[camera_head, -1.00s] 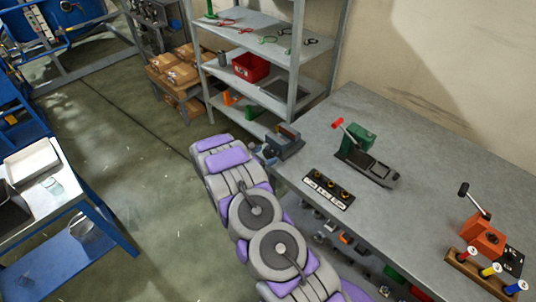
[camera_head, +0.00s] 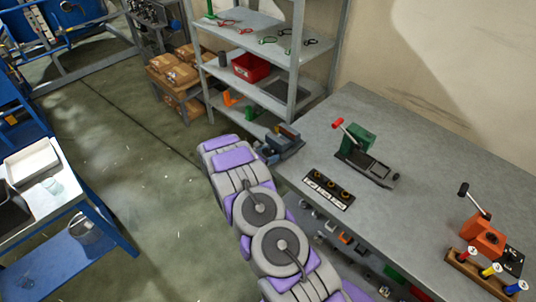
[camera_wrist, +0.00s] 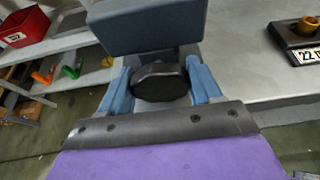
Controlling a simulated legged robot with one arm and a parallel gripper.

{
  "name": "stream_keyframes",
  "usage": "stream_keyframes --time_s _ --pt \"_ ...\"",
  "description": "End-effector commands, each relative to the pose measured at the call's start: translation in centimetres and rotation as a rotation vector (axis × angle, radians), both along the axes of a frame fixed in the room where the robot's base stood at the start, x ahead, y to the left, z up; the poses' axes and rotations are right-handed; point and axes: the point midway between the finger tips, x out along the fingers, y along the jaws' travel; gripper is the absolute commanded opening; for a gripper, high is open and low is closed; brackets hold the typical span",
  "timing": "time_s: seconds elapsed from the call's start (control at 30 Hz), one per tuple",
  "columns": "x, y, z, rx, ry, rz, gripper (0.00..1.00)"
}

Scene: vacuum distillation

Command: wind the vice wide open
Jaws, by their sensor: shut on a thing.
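The vice (camera_head: 287,143) is a dark blue-grey block mounted at the near left corner of the grey workbench. In the wrist view its blue-grey body (camera_wrist: 148,27) fills the top middle. A dark, round-edged knob (camera_wrist: 160,80) on the vice's front sits between the two blue fingers of my gripper (camera_wrist: 161,88). My gripper is shut on this knob, one finger on each side. In the head view my arm mostly hides the gripper and knob. The gap between the vice jaws cannot be made out.
On the workbench (camera_head: 440,153) stand a green device with a red-knobbed lever (camera_head: 357,143), a labelled knob strip (camera_head: 328,188) and an orange crank device (camera_head: 484,236). A metal shelf (camera_head: 262,51) with a red bin (camera_head: 250,67) stands behind the vice.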

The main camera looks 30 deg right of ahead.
Motion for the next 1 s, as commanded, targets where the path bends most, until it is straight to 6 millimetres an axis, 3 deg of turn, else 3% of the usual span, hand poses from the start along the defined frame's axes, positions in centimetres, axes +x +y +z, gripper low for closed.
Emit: stream_keyframes --time_s 0.13,1.0 --pt "0.11 0.06 0.05 -0.001 -0.001 0.003 0.33" --pt "0.5 0.2 0.05 -0.137 0.366 0.008 0.33"
